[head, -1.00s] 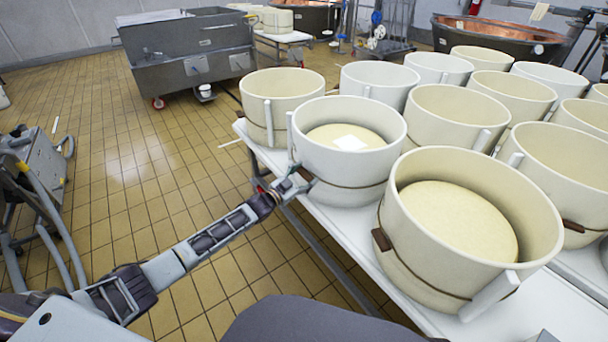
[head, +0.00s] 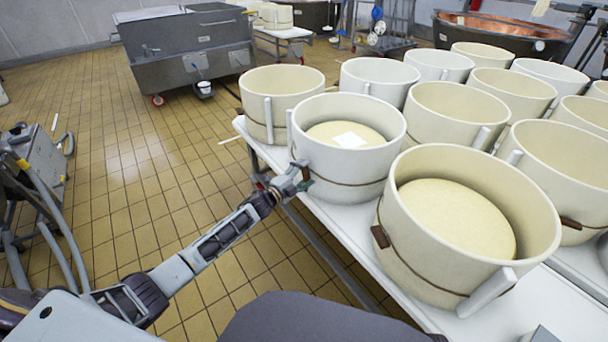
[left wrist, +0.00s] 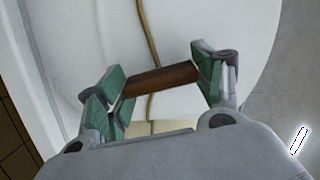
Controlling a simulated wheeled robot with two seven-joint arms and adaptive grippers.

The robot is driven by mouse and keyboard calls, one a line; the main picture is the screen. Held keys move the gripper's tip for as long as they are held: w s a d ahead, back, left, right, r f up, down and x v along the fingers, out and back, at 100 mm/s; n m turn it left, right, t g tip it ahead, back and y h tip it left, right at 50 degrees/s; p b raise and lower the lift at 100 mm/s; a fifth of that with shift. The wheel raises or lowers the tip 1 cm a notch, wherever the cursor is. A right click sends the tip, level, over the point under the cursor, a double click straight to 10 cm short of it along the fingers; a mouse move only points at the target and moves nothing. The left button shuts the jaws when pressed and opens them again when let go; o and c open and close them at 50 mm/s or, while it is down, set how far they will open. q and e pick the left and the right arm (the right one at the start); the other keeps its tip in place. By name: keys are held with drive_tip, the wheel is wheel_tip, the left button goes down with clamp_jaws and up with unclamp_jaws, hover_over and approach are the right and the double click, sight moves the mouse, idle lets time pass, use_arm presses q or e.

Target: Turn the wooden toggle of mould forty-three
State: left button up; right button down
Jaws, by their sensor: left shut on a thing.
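The mould (head: 338,160) with a white label on the cheese inside stands at the near left edge of the table. No number can be read on it. My left gripper (head: 301,179) is at its left side wall. In the left wrist view the brown wooden toggle (left wrist: 160,80) lies between the green finger pads, against the white mould wall (left wrist: 205,30), with a cord running past it. My left gripper (left wrist: 158,86) is shut on this toggle, one pad set at each end. The head view shows the toggle poorly, as the gripper hides it. My right gripper is not in view.
A larger near mould (head: 465,265) with its own brown toggle (head: 380,236) stands close on the right. Several more moulds fill the white table (head: 520,318).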

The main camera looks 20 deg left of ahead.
use_arm(q)
drive_tip(key=shift+f+m+b, duration=0.1)
drive_tip(key=shift+m+b, duration=0.25)
drive_tip(key=shift+m, duration=1.35)
drive_tip(key=o, duration=1)
drive_tip(key=shift+s+a, duration=0.1)
drive_tip(key=shift+s, duration=0.05)
drive_tip(key=shift+v, duration=5.85)
